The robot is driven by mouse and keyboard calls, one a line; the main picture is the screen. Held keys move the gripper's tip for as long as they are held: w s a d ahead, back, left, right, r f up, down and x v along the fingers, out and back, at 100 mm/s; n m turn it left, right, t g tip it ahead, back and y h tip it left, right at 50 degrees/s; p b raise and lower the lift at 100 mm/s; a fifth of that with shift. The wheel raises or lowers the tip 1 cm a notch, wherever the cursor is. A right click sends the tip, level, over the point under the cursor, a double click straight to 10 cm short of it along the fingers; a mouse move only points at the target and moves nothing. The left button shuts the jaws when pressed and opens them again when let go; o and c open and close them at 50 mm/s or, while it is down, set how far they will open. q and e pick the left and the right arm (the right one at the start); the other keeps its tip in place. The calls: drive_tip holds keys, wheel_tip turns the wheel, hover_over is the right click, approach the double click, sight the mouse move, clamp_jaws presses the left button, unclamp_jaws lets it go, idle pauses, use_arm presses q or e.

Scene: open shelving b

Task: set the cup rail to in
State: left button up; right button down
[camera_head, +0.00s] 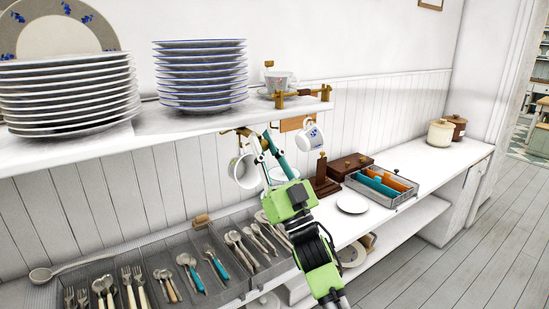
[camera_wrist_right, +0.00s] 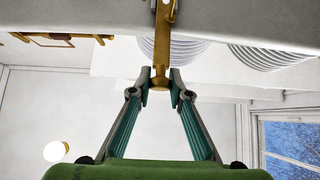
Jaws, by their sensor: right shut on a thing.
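The cup rail is a brass bar under the upper shelf; its end with a small knob shows in the right wrist view (camera_wrist_right: 162,45), and a short brass part shows in the head view (camera_head: 237,131). My right gripper (camera_head: 262,141) reaches up from below to the shelf's underside. In the right wrist view its teal fingertips (camera_wrist_right: 160,84) are shut on the knobbed end of the rail. A white cup (camera_head: 243,172) hangs left of my gripper and a floral cup (camera_head: 311,138) hangs to the right. My gripper hides much of the rail. My left gripper is not in view.
The upper shelf (camera_head: 190,122) bears plate stacks (camera_head: 200,75), a floral cup (camera_head: 279,82) and a brass fitting (camera_head: 303,94) at its end. Below are a cutlery tray (camera_head: 222,282), a saucer (camera_head: 352,203) and a divided box (camera_head: 382,186). The counter's far right holds canisters (camera_head: 441,132).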

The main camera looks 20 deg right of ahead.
drive_tip(key=shift+w, duration=0.15)
drive_tip(key=c, duration=1.9)
unclamp_jaws()
drive_tip(key=v, duration=1.2)
